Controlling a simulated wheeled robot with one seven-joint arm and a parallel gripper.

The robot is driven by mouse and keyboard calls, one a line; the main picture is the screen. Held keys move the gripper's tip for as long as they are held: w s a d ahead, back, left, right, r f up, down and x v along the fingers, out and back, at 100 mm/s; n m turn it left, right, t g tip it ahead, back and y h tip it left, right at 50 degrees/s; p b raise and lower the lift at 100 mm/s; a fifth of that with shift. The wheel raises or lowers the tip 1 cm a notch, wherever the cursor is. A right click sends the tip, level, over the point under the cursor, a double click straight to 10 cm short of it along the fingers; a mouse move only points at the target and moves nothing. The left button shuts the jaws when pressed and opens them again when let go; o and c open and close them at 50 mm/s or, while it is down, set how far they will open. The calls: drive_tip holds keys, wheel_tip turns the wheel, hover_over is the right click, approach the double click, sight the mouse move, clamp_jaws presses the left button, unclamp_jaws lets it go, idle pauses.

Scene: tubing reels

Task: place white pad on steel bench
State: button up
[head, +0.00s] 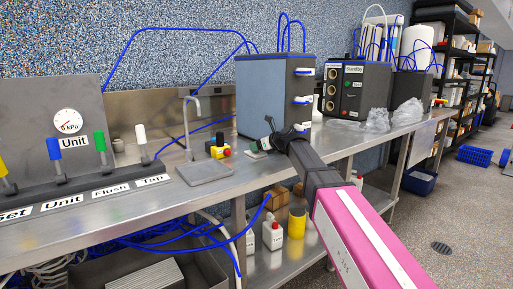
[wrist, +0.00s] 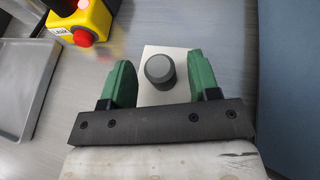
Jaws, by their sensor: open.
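The white pad (wrist: 150,95) is a pale square plate with a dark grey round knob (wrist: 160,70) on top. In the wrist view it appears to lie flat on the steel bench (wrist: 115,22). My gripper (wrist: 160,72) is open, with one green finger on each side of the knob and a visible gap to each. The pad's near part is hidden behind the gripper's dark crossbar. In the head view my gripper (head: 262,143) is low over the bench (head: 225,192), in front of the blue-grey cabinet, and the pad is mostly hidden there.
A yellow box with a red button (head: 220,147) stands close left of my gripper. A shallow grey tray (head: 205,172) lies left of it. The blue-grey cabinet (head: 268,95) stands just behind.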

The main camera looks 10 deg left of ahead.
drive_tip(key=v, duration=1.1)
